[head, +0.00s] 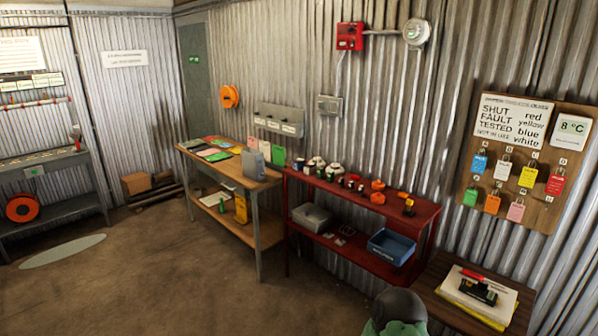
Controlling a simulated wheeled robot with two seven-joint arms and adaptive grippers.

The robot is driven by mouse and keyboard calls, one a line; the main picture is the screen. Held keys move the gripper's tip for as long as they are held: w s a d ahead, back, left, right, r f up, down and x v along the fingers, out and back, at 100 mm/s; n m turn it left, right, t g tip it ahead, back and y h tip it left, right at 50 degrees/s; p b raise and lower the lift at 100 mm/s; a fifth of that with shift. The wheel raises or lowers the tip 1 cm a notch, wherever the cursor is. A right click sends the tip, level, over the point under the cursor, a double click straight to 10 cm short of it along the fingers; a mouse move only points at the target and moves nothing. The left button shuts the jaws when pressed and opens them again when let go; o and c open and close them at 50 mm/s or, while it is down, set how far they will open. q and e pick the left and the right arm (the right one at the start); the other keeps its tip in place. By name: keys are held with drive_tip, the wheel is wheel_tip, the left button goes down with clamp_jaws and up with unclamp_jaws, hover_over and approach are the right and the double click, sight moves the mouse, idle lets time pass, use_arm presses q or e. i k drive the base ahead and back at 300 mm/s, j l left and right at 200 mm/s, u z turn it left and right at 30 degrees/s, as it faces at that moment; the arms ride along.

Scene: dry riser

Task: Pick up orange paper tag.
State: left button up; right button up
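An orange paper tag (492,203) hangs in the lower row of a wooden tag board (545,215) on the corrugated wall at the right. It is between a green tag (470,196) on its left and a pink tag (516,212) on its right. Above it hang blue (479,163), white (502,171), yellow (527,177) and red (555,184) tags. Neither of my grippers shows in the head view.
A dark wooden table (440,272) with papers and a small black device (478,291) stands below the board. A rounded dark object with green below it (398,308) is at the bottom edge. A red bench (420,218) and wooden workbench (262,183) line the wall; floor at left is open.

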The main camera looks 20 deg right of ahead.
sight(492, 204)
drive_tip(key=i+l+z, duration=0.25)
drive_tip(key=i+z, duration=0.15)
drive_tip(key=i, duration=0.25)
drive_tip(key=i+z, duration=0.4)
drive_tip(key=i, duration=0.25)
drive_tip(key=i+j+z, duration=0.1)
drive_tip(key=i+z, duration=0.3)
drive_tip(key=i, duration=0.3)
